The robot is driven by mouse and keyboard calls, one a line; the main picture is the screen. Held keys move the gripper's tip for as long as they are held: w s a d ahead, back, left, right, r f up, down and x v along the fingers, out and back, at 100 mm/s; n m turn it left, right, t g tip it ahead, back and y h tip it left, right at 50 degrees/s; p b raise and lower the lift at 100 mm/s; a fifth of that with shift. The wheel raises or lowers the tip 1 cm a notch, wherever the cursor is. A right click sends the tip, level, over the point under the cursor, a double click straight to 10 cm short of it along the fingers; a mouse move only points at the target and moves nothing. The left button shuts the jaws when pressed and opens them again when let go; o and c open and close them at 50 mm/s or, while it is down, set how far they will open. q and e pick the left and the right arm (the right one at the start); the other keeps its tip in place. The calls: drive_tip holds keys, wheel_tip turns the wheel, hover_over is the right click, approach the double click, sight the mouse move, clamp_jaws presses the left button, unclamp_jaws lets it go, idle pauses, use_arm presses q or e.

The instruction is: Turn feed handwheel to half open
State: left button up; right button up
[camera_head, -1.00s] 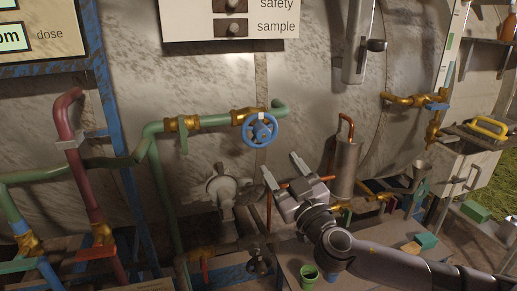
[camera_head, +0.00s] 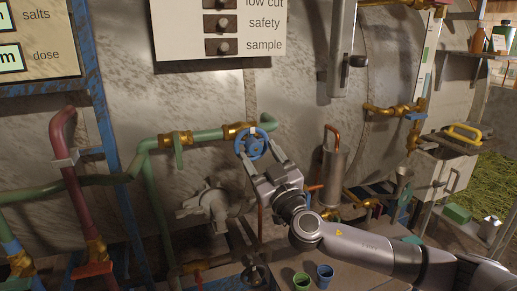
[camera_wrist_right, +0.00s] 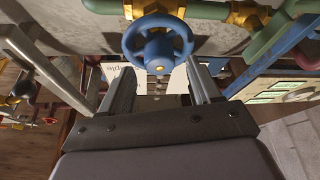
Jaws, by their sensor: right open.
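The blue feed handwheel (camera_head: 256,143) sits on a brass valve (camera_head: 238,130) in the green pipe, with a small white mark at its top. My right gripper (camera_head: 260,150) is open at the wheel's lower part, its two fingers pointing up at it. In the right wrist view the handwheel (camera_wrist_right: 158,43) is ahead, between and just beyond the fingertips (camera_wrist_right: 160,72). I cannot tell whether the fingers touch the rim. My left gripper is not in view.
A grey pump-like fitting (camera_head: 208,203) is left of my gripper. A metal cylinder with a copper pipe (camera_head: 333,165) stands to the right. A switch panel (camera_head: 222,35) hangs above.

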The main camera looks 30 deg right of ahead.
drive_tip(key=shift+w+r, duration=0.2)
drive_tip(key=shift+w, duration=0.4)
drive_tip(key=shift+c, duration=0.4)
drive_tip(key=c, duration=1)
